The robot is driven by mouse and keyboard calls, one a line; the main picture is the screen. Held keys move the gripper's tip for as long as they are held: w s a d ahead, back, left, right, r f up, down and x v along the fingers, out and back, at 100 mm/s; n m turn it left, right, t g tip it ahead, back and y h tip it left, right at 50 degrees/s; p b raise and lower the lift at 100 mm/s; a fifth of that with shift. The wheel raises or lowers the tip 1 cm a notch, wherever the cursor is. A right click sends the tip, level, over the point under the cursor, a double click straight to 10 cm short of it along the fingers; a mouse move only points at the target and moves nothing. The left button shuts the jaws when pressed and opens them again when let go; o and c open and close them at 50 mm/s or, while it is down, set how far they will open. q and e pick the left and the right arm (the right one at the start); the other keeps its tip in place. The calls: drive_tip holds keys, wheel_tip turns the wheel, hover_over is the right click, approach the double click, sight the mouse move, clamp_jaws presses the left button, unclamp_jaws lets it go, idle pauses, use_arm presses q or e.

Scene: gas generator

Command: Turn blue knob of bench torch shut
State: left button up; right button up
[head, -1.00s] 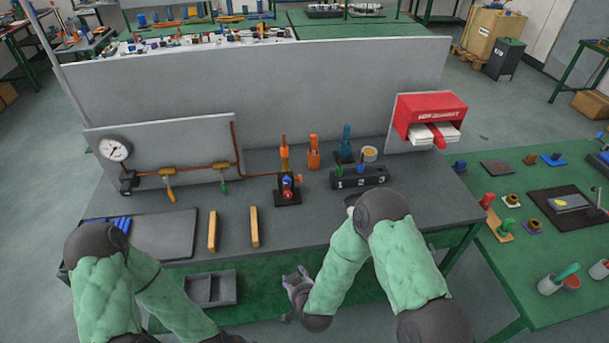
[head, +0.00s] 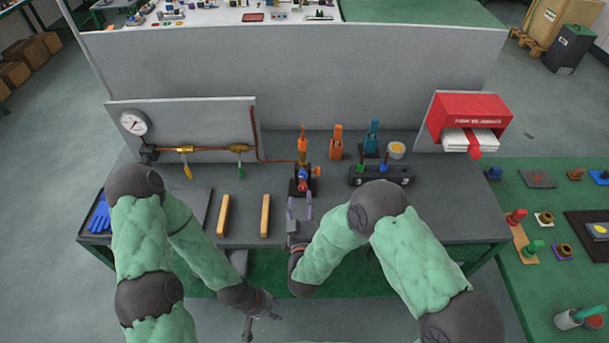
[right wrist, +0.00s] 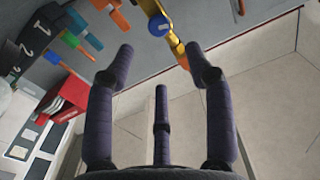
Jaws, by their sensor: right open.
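The bench torch (head: 303,147) stands upright on its dark base at the middle of the bench, orange at the top. Its blue knob (head: 302,174) is on the near side, low on the torch. In the right wrist view the round blue knob (right wrist: 159,26) shows at the top, on the yellow torch body, beyond the fingertips. My right gripper (head: 299,206) is open and empty, just in front of the torch, its fingers pointing at it. It also shows in the right wrist view (right wrist: 160,65), apart from the knob. My left gripper (head: 262,320) looks open and empty, low before the bench.
Orange (head: 337,142) and teal (head: 372,137) tools stand behind a numbered black block (head: 382,175) right of the torch. Two wooden bars (head: 265,215) lie at left front. A pipe panel with a gauge (head: 133,122) and a red dispenser (head: 468,118) stand at the back.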

sight(303, 176)
drive_tip(key=w, duration=0.9)
drive_tip(key=shift+w, duration=0.2)
